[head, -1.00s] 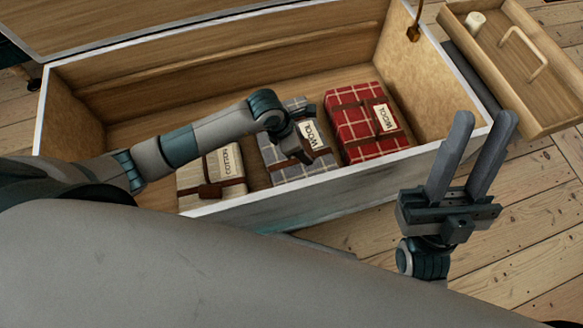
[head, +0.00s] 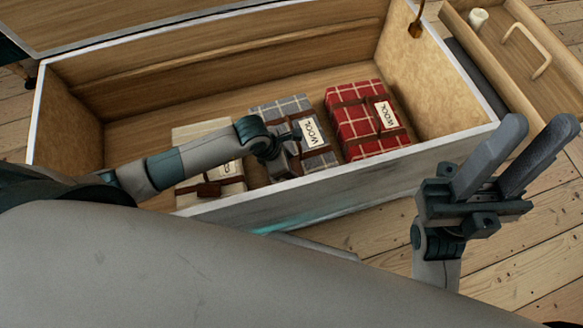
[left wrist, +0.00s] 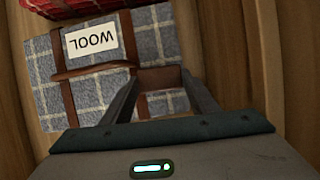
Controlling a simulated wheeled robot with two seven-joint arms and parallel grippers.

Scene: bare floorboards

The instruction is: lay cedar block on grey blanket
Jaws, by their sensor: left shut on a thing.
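The grey checked blanket (head: 277,110) with a WOOL label and brown straps lies in the open chest, between a cream and a red bundle. My left gripper (head: 288,157) is over its near part. In the left wrist view, its fingers (left wrist: 161,84) are shut on a reddish-brown block (left wrist: 158,77), seemingly the cedar block, with the grey blanket (left wrist: 95,97) around and beyond it. I cannot tell whether the block touches the blanket. The head view does not clearly show the block. My right gripper (head: 540,128) is open and empty, outside the chest at right.
The cream bundle (head: 198,132) is partly behind my left arm. The red checked bundle (head: 352,118) lies right of the grey blanket. The chest's near wall (head: 330,190) stands before them. A wooden tray (head: 475,40) with a handle and white cylinder is at the upper right.

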